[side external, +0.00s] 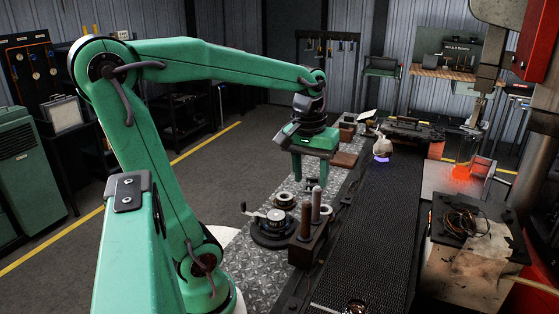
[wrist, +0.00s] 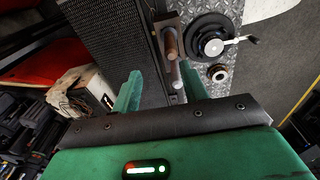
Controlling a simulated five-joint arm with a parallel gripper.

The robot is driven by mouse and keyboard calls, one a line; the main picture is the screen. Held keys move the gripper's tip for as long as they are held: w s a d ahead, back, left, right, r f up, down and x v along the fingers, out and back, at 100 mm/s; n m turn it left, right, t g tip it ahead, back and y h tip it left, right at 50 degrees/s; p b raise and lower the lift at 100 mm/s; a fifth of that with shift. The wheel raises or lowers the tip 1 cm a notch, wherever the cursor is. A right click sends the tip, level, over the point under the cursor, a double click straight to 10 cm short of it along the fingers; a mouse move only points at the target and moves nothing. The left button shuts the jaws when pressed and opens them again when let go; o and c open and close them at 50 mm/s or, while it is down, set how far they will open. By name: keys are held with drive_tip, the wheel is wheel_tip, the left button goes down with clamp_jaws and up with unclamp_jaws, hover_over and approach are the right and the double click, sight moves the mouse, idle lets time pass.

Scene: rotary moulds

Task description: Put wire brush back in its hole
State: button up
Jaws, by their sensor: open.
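A dark brown block (side external: 308,246) stands on the metal bench and holds upright handled tools. A brown wooden handle (side external: 306,221) stands at its near end, with a paler, round-topped handle (side external: 316,205) behind it. I cannot tell which is the wire brush; no bristles show, and its hole is not visible. My gripper (side external: 311,178) is open and empty, pointing down above the bench, behind and higher than the block. In the wrist view my open gripper (wrist: 160,82) has the block (wrist: 168,22) and a brown handle (wrist: 171,45) beyond its fingertips.
A round black mould with a crank (side external: 275,226) sits left of the block; it also shows in the wrist view (wrist: 213,42). Metal rings (side external: 285,200) lie nearby.

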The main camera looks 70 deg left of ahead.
drive_tip(key=s+d+m+t, duration=0.4)
drive_tip(key=d+m, duration=0.4)
drive_tip(key=shift+s+d+f+m+t, duration=0.15)
drive_tip(key=shift+d+f+m+t, duration=0.15)
drive_tip(key=shift+m, duration=0.1)
drive_tip(key=shift+o, duration=0.5)
